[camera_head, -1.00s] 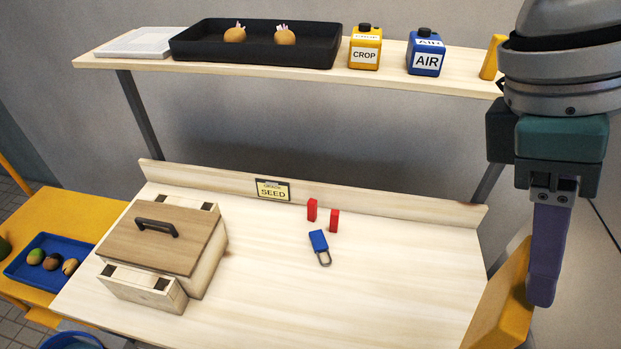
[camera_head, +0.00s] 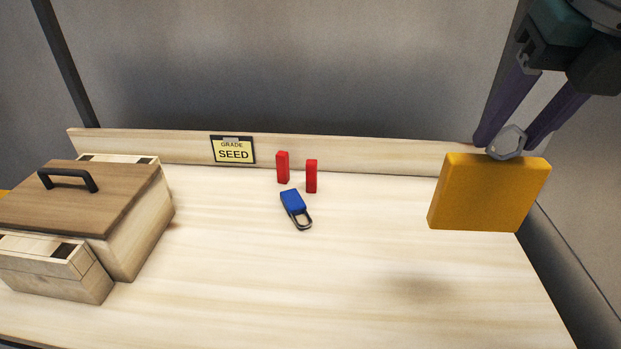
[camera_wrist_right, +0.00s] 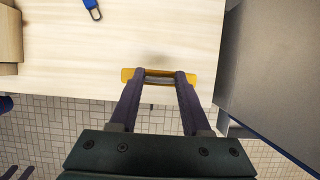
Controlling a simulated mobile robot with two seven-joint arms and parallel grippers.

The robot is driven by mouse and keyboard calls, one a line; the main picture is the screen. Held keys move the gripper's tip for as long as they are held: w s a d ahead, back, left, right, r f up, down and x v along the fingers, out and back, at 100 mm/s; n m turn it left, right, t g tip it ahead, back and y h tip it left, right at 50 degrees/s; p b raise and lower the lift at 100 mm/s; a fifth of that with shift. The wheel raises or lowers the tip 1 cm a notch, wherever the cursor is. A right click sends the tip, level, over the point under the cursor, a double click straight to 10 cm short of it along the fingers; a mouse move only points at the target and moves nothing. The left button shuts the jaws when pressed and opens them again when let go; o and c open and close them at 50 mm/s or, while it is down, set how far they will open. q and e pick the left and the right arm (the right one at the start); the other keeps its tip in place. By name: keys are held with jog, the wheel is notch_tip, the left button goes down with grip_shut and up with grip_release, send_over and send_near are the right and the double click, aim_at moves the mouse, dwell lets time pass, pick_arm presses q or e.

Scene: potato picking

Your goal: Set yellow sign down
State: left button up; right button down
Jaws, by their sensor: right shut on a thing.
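The yellow sign (camera_head: 488,194) is a thick yellow block with a grey ring-like handle (camera_head: 507,142) on top. My right gripper (camera_head: 506,144) is shut on that handle, and the sign hangs roughly upright below the fingers. It appears over the right end of the wooden table (camera_head: 370,270), with a soft shadow on the tabletop to its lower left, so it looks held above the surface. In the right wrist view the yellow sign (camera_wrist_right: 128,75) shows edge-on between and beside the fingertips (camera_wrist_right: 160,77), near the table's edge.
A blue padlock (camera_head: 294,203) lies mid-table in front of two red blocks (camera_head: 282,167). A "GRADE SEED" card (camera_head: 233,149) stands at the back ledge. A wooden box with a black-handled lid (camera_head: 80,195) is at the left.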

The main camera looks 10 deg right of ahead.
notch_tip(320, 180, down, 20)
jog(key=b, duration=0.2)
jog(key=shift+b, duration=0.3)
